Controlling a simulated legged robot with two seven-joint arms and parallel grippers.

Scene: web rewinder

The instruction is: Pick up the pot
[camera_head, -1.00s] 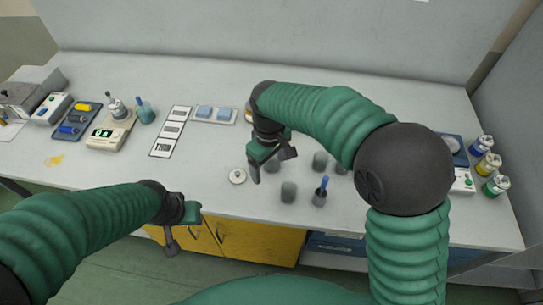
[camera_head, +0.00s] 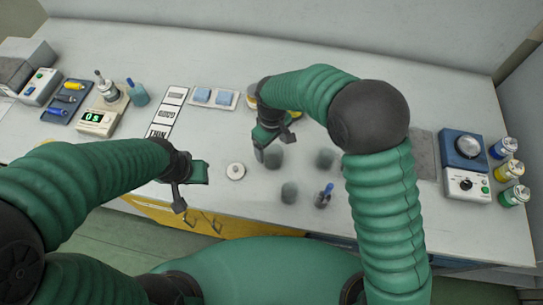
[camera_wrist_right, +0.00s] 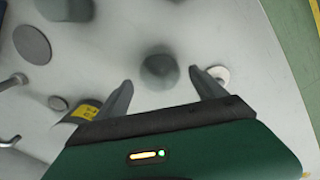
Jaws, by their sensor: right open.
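Several small grey pots stand on the bench in the head view: one (camera_head: 273,158) just below my right gripper, one (camera_head: 325,158) to its right and one (camera_head: 289,192) nearer the front edge. My right gripper (camera_head: 277,147) is open and empty above the first pot. In the right wrist view a blurred grey pot (camera_wrist_right: 159,70) shows between and just beyond the open fingertips (camera_wrist_right: 160,78), with no clear contact.
A white round disc (camera_head: 235,171) lies left of the pots. A cup with a blue-handled tool (camera_head: 323,197) stands at the front right. Bottles (camera_head: 508,170) stand far right. A scale (camera_head: 97,122) is at left.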

